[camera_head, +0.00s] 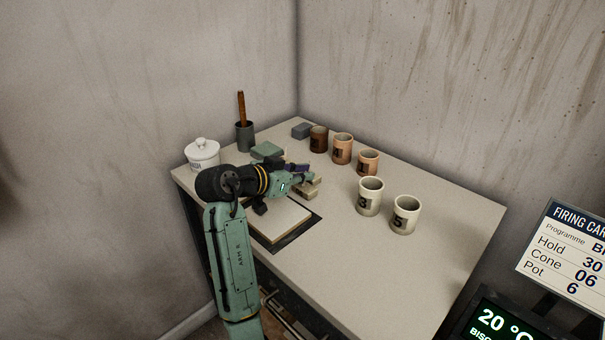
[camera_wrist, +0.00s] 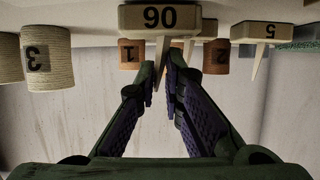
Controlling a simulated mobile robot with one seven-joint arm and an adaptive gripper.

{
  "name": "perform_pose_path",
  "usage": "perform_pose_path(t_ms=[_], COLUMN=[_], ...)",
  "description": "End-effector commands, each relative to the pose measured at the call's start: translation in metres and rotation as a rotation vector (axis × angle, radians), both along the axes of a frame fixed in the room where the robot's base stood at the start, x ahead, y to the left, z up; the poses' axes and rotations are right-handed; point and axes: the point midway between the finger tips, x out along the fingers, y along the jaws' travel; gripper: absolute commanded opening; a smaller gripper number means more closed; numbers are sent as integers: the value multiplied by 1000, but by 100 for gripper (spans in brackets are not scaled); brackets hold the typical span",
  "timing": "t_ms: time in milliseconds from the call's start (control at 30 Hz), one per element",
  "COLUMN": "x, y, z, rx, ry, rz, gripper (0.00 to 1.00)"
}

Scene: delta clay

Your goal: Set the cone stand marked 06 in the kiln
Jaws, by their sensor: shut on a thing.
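The cone stand marked 06 (camera_wrist: 135,18) is a pale block with a pointed cone, seen upside down in the wrist view. My gripper (camera_wrist: 163,72) is shut on it, with its fingertips on either side of the cone. In the head view my gripper (camera_head: 302,178) is low over the far left of the table, and pale stand blocks (camera_head: 308,190) show beside it, partly hidden. Another cone stand (camera_wrist: 268,31), marked with what looks like a 5, is to the right in the wrist view. I cannot make out the kiln in either view.
Several mugs stand on the table (camera_head: 420,285), including pale ones marked 3 (camera_head: 369,196) and 5 (camera_head: 404,215). A white lidded jar (camera_head: 202,155) and a dark pot (camera_head: 245,137) are at the back left. A pale slab (camera_head: 278,222) lies in front. The front right is clear.

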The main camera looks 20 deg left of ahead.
Motion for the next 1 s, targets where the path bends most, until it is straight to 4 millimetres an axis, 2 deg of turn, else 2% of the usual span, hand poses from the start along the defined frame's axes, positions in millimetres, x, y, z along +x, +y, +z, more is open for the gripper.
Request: perform_pose_path(t_ms=[133,167,433,700,800,1000], x=[0,0,0,0,0,-30], y=[0,0,0,0,0,12], z=[-5,-4,-4,-3,4,12], rx=[0,0,0,0,0,2], ry=[0,0,0,0,0,-3], rz=[0,0,0,0,0,3], gripper=[0,11,29,29,29,29])
